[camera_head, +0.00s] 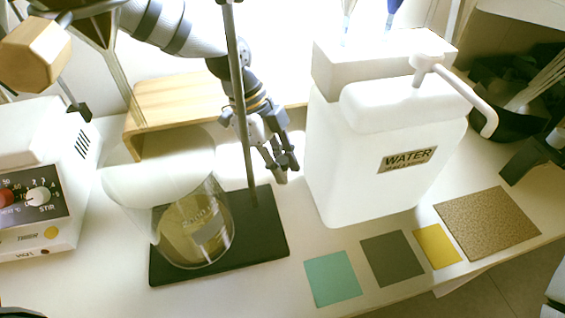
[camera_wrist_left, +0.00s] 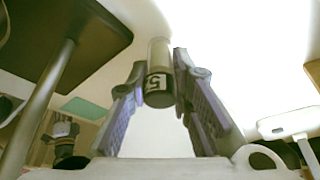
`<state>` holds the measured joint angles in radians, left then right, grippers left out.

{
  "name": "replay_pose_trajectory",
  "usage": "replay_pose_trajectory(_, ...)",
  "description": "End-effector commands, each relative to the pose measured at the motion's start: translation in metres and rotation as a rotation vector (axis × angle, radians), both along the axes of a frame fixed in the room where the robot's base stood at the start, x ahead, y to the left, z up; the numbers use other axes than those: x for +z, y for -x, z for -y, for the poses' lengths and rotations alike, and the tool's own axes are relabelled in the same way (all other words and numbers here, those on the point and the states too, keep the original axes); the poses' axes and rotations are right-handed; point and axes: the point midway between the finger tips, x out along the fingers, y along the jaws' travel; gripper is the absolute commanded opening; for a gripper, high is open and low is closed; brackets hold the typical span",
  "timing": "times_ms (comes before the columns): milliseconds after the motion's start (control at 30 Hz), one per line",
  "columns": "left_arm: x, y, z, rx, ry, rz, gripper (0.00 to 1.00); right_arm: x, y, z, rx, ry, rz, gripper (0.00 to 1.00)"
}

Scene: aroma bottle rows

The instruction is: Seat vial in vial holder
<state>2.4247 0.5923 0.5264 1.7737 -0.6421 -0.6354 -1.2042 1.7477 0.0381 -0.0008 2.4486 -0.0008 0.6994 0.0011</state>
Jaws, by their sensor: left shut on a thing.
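My left gripper (camera_head: 284,168) reaches down between the clear flask on its stand and the white water container. In the left wrist view, the fingers of my left gripper (camera_wrist_left: 160,80) are shut on a vial (camera_wrist_left: 158,54). The vial has a pale body and a dark cap with a "5" label facing the camera. In the head view the fingers hide the vial, so I cannot make it out there. I cannot pick out a vial holder in either view. My right gripper is not clearly in view.
A rod stand with a black base (camera_head: 270,232) holds the flask (camera_head: 197,225). The water container (camera_head: 335,170) stands right of the gripper. A stirrer (camera_head: 35,215) and a wooden bench (camera_head: 178,98) are at left. Flat samples, including a green square (camera_head: 332,279), lie in front.

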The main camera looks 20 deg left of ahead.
Motion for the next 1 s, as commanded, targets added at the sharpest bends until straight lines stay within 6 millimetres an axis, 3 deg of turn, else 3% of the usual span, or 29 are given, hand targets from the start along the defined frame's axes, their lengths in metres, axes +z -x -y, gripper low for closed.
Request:
replay_pose_trajectory(233, -0.002, 0.0, 0.0, 0.0, -0.001, 0.001, 0.0, 0.0, 0.0, 0.0, 0.0, 0.0, 0.0, 0.4)
replay_pose_trajectory(267, -0.002, 0.0, 0.0, -0.001, -0.001, 0.001, 0.24, 0.0, 0.0, 0.0, 0.0, 0.0, 0.0, 0.4)
replay_pose_trajectory(300, -0.001, 0.0, 0.0, -0.001, -0.001, 0.001, 0.28, 0.0, 0.0, 0.0, 0.0, 0.0, 0.001, 0.4)
replay_pose_trajectory(600, 0.002, -0.001, 0.0, 0.001, 0.0, 0.004, 0.28, 0.001, -0.001, 0.0, 0.0, 0.0, 0.003, 0.4)
replay_pose_trajectory(667, 0.01, -0.002, -0.003, 0.002, 0.0, 0.007, 0.28, 0.002, -0.002, 0.0, 0.0, 0.0, 0.008, 0.4)
replay_pose_trajectory(1000, 0.093, -0.002, -0.036, 0.001, 0.001, 0.01, 0.28, 0.013, -0.013, 0.0, 0.0, 0.0, 0.046, 0.4)
